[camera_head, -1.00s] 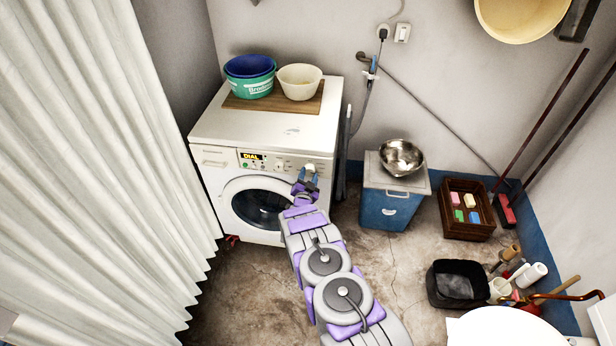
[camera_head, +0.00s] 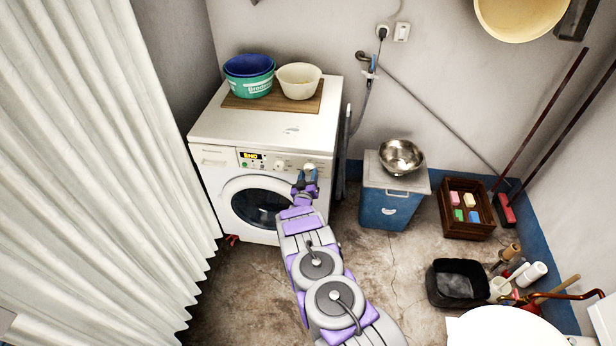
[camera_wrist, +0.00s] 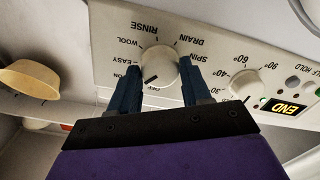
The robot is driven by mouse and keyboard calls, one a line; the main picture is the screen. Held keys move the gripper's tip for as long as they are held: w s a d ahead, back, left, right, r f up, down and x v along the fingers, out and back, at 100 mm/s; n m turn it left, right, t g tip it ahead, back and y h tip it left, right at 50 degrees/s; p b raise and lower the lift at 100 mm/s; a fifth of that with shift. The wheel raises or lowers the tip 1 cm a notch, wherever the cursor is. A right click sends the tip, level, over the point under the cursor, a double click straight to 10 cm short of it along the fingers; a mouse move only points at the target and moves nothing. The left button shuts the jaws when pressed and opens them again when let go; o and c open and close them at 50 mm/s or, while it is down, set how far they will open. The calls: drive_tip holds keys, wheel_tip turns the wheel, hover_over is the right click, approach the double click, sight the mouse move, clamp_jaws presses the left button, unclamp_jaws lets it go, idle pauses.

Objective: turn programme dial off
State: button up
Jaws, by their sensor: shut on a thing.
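The washing machine (camera_head: 260,170) is white with a round door and a front panel. The programme dial (camera_wrist: 160,66) is a white round knob, ringed by labels such as RINSE, DRAIN, SPIN, WOOL and EASY, upside down in the wrist view. Its dark mark points down-left in that picture, towards a label partly hidden by my gripper that seems to read OFF. My gripper (camera_wrist: 160,82) has one blue finger on each side of the dial and is shut on it. In the head view my gripper (camera_head: 305,178) is at the panel's right end. The display (camera_wrist: 283,106) reads END.
A smaller temperature dial (camera_wrist: 245,84) sits beside the programme dial. Bowls (camera_head: 299,81) stand on a board on the machine. A blue bin (camera_head: 390,207) with a metal bowl stands to the right. The curtain (camera_head: 90,150) hangs at left.

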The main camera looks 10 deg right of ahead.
drive_tip(key=n, duration=0.4)
drive_tip(key=shift+a+n, duration=0.15)
drive_tip(key=shift+n, duration=2.05)
drive_tip(key=o, duration=1.1)
drive_tip(key=shift+c, duration=0.2)
drive_tip(key=p+v, duration=0.3)
drive_tip(key=v, duration=1.4)
drive_tip(key=shift+s, duration=0.15)
drive_tip(key=shift+a, duration=0.1)
